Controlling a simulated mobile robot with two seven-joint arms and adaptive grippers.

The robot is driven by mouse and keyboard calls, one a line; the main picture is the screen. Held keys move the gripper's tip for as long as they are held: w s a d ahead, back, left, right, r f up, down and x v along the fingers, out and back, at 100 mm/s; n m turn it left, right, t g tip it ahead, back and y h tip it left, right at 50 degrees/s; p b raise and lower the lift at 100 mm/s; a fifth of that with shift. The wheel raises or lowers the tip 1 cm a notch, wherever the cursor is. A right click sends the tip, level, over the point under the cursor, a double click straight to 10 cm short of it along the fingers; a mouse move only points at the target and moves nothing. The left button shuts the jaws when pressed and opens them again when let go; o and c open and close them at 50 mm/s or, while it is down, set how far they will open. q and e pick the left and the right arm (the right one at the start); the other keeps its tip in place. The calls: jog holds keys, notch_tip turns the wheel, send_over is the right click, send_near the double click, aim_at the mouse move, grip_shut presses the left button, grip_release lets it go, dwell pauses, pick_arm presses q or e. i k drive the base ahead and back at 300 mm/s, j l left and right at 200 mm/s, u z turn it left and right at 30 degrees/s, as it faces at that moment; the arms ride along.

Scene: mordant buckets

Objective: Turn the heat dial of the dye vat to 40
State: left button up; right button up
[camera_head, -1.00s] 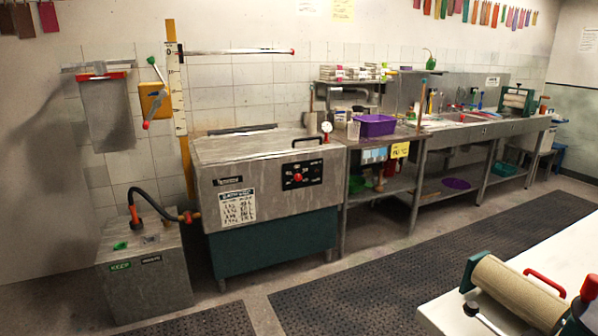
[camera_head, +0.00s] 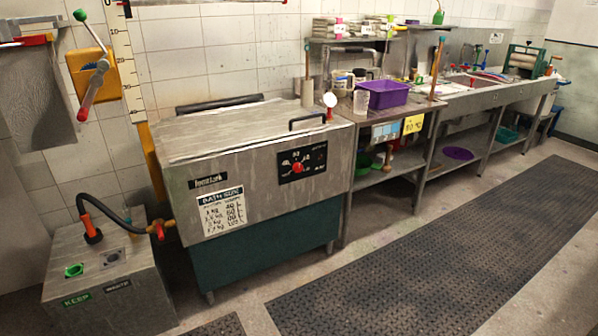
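The dye vat (camera_head: 228,174) is a grey steel box with a closed lid and a dark green lower cabinet, standing against the tiled wall. Its heat dial (camera_head: 297,167) is a red knob on a black panel at the right of the vat's front. White marks ring the knob, but they are too small to read, so I cannot tell the setting. A white bath size chart (camera_head: 222,212) is fixed to the front, left of the panel. Neither of my grippers is in view.
A grey box (camera_head: 108,275) with a hose to the vat stands at the left. A steel bench (camera_head: 400,130) with a purple basin (camera_head: 382,94) adjoins the vat at the right. The floor in front, with a dark mat (camera_head: 400,270), is clear.

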aim_at(298, 167)
jog(key=i+j+u, duration=0.1)
jog(key=i+j, duration=0.15)
jog(key=i, duration=0.15)
jog(key=i+j, duration=0.25)
jog(key=i, duration=0.2)
jog(key=i+l+u, duration=0.1)
jog(key=i+l, duration=0.15)
jog(key=i+l+u, duration=0.25)
jog(key=i+l, duration=0.15)
jog(key=l, duration=0.25)
jog(key=i+l+u, duration=0.25)
jog(key=l, duration=0.4)
jog(key=i+l+u, duration=0.15)
jog(key=l, duration=0.25)
jog(key=i, duration=0.1)
